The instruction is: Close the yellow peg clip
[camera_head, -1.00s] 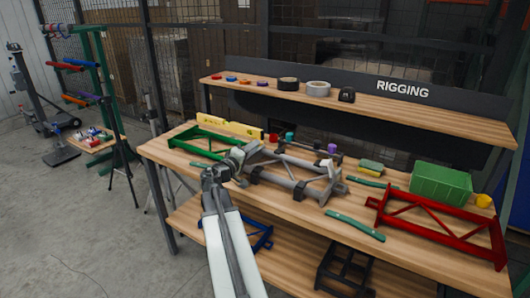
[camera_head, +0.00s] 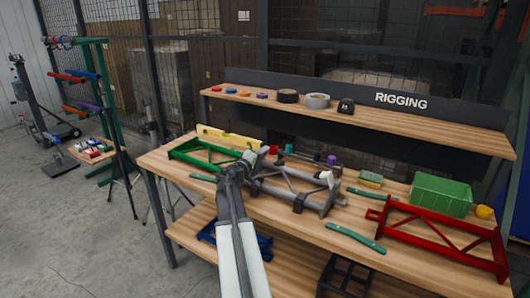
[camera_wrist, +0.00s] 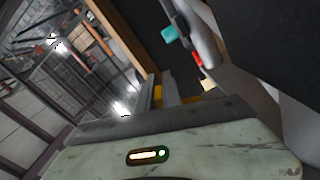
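I cannot make out a yellow peg clip for certain in the head view. My gripper (camera_head: 246,163) is at the left end of a grey truss frame (camera_head: 285,193) on the bench, its tips partly hidden by my arm. In the wrist view my gripper's dark fingers (camera_wrist: 159,90) show foreshortened, with small yellow patches (camera_wrist: 191,98) beside them; whether these are the clip or part of the gripper is unclear. The wrist view also shows a teal piece (camera_wrist: 171,34) and a red piece (camera_wrist: 197,58) along a grey bar. I cannot see whether the fingers hold anything.
A yellow level (camera_head: 228,137) and green frame (camera_head: 200,157) lie left. A red frame (camera_head: 440,238), green bin (camera_head: 441,194) and small yellow cylinder (camera_head: 483,212) are right. A shelf marked RIGGING (camera_head: 300,107) stands behind. Bare wood shows at the bench's front.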

